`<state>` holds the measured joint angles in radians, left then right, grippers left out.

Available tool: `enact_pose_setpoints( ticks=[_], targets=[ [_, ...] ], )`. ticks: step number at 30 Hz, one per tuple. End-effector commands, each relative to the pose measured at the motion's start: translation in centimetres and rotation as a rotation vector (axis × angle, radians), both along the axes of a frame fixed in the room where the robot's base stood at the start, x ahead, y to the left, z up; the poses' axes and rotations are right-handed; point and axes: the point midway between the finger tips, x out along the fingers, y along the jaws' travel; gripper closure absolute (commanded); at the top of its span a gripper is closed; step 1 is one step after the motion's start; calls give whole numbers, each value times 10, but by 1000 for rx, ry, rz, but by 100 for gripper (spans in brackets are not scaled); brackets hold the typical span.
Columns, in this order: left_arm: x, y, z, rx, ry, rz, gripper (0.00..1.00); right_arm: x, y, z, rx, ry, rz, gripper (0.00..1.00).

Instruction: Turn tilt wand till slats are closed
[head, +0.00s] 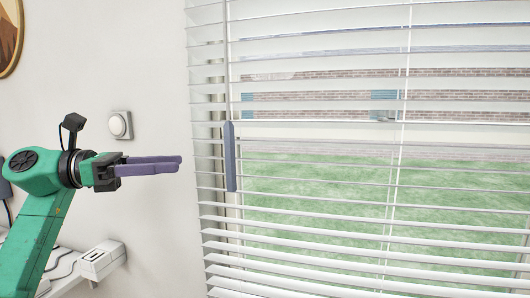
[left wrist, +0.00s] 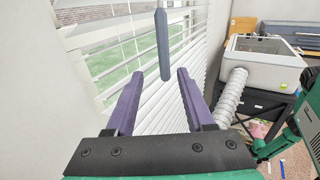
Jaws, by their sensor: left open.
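The tilt wand (head: 230,157) hangs in front of the window blind at its left side; its thicker blue-grey handle is upright. The white slats (head: 330,228) of the blind are open, and lawn and brick show between them. My left gripper (head: 181,165) is to the left of the wand handle, apart from it, with its purple fingers pointing right. In the left wrist view the fingers (left wrist: 161,74) are spread with nothing between them, and the wand handle (left wrist: 162,50) hangs ahead, in line with the gap. My right gripper is not in view.
A round dial switch (head: 120,125) is on the wall behind my left arm. A white box (head: 101,259) sits on a shelf at lower left.

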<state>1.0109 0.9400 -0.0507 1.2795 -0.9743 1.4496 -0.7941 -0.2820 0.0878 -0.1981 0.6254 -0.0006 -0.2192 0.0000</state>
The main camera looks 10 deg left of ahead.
Motion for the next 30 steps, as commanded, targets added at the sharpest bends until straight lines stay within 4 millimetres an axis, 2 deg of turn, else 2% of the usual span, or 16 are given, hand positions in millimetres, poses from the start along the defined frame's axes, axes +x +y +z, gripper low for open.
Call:
enact_pose_setpoints(
  ticks=[2, 5, 10, 15, 18, 22, 29, 30],
  targets=[
    [2, -6, 1, 5, -2, -3, 46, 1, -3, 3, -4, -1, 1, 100],
    [11, -23, 2, 1, 1, -5, 46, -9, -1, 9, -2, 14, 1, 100],
    [31, -65, 4, -4, 4, -7, 46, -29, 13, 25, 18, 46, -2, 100],
    [50, -104, 3, -5, 5, -6, 46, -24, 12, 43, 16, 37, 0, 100],
    [59, -119, 1, -6, 5, -5, 46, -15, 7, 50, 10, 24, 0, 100],
    [64, -128, -2, -6, 5, -2, 46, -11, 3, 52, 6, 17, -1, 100],
    [64, -129, -4, -5, 5, -2, 46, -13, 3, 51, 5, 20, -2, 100],
    [64, -129, -4, -6, 5, -2, 62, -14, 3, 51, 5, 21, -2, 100]
  ],
)
